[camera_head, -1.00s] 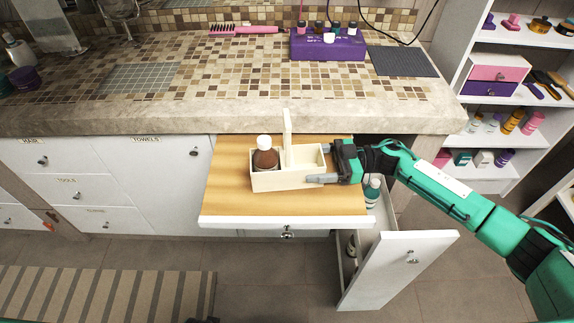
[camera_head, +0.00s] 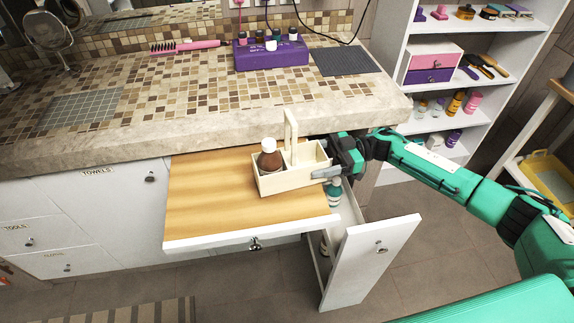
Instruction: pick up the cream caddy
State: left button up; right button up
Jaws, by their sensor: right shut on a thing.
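The cream caddy (camera_head: 287,182) is a small open box with an upright handle. It is at the right part of the wooden pull-out board (camera_head: 205,195), below the counter. A brown bottle with a white cap (camera_head: 269,156) stands in its left compartment. My right gripper (camera_head: 326,161) comes in from the right and is shut on the caddy's right end wall. I cannot tell whether the caddy's base touches the board. My left gripper is not in view.
An open drawer (camera_head: 372,258) with bottles in it juts out below and right of the board. The tiled counter (camera_head: 190,85) above holds a purple rack (camera_head: 270,55), a pink brush (camera_head: 185,46) and a grey mat (camera_head: 345,61). White shelves (camera_head: 398,120) stand at right.

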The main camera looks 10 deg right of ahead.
jog(key=w+d, duration=0.2)
jog(key=d, duration=1.8)
jog(key=shift+d, duration=0.4)
jog(key=shift+w+a, duration=0.1)
